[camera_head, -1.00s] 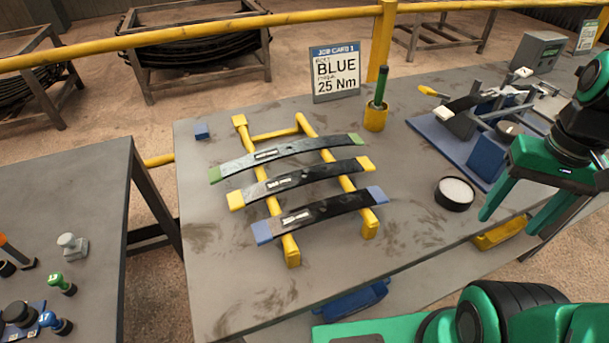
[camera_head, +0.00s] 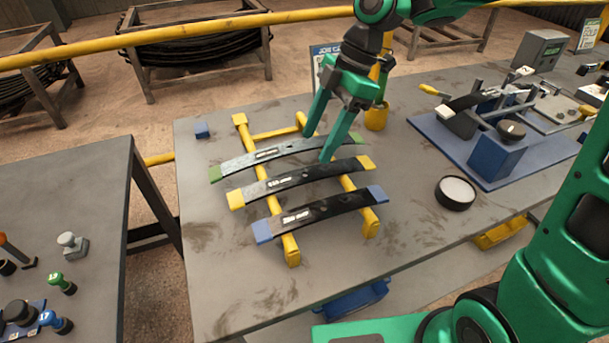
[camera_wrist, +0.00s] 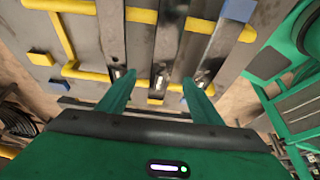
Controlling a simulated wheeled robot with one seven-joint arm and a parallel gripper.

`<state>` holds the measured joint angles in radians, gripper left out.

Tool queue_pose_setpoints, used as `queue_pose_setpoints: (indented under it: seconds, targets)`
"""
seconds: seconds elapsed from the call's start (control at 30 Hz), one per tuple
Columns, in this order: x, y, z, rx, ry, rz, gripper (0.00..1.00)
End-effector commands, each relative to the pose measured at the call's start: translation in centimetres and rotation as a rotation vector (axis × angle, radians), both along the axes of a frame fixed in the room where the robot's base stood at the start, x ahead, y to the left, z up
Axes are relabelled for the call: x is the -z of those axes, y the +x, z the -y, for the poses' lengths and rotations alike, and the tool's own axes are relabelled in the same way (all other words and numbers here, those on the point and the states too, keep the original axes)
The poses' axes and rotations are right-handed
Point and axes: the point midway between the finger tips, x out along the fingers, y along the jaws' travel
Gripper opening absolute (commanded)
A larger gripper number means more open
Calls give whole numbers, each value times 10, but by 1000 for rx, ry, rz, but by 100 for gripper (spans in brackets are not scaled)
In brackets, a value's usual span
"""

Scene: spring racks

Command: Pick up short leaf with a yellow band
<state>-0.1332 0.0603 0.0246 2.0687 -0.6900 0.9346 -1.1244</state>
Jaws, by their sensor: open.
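The leaf with yellow ends (camera_head: 315,175) is the middle one of three dark curved leaves lying across a yellow rack (camera_head: 290,247). It has a pale label left of its middle. My gripper (camera_head: 318,146) is open and empty, pointing down over the right half of the leaves, near the green-ended and yellow-ended ones. In the head view a fingertip covers part of the far leaf. In the wrist view the middle leaf (camera_wrist: 170,45) runs between the two fingers (camera_wrist: 157,82). I cannot tell how high the fingertips are above it.
The green-ended leaf (camera_head: 245,160) lies behind and the blue-ended leaf (camera_head: 325,209) in front, with narrow gaps between. A job card (camera_head: 318,65) and yellow cup (camera_head: 376,118) stand close behind my gripper. A blue fixture (camera_head: 495,157) and round dish (camera_head: 455,192) are at right.

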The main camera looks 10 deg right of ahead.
Motion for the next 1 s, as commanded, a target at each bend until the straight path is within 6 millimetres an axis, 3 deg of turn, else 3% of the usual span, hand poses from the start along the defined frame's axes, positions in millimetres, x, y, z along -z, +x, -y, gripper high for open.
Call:
queue_pose_setpoints:
  seconds: [0.7,1.0]
  targets:
    - [72,-12,-23,6,-3,-3,59]
    - [76,-12,-25,7,-2,0,59]
